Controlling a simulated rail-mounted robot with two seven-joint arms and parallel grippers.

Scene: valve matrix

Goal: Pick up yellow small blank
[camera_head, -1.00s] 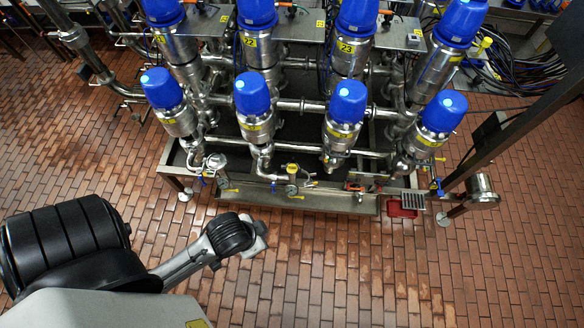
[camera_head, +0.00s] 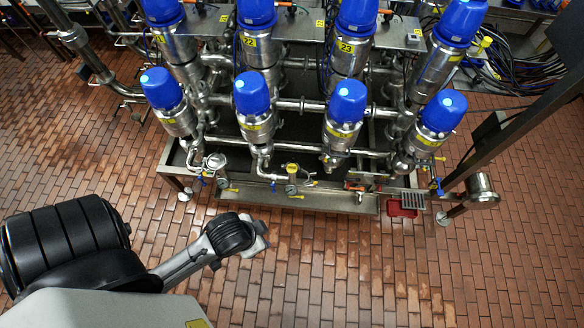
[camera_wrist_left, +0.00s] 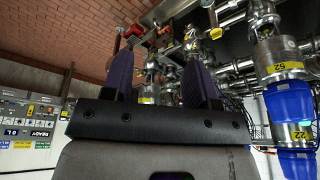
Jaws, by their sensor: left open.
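A small yellow piece (camera_head: 291,168) sits on the pipework at the front middle of the valve rack in the head view. It is too small to tell for sure that it is the yellow small blank. My left gripper (camera_head: 262,238) is over the brick floor in front of the rack, lower in the picture than the piece and apart from it. In the left wrist view the two dark fingers (camera_wrist_left: 159,60) stand wide apart with nothing gripped between them. Pipe fittings show beyond them, with a yellow-orange part (camera_wrist_left: 190,34) near the top. My right gripper is out of view.
Steel valves with blue caps (camera_head: 252,92) and crossing pipes fill the rack. A steel drip tray edge (camera_head: 300,200) runs along its front. A red tray (camera_head: 402,208) lies at the right. A slanted metal post (camera_head: 500,105) stands at far right. The brick floor (camera_head: 340,270) in front is clear.

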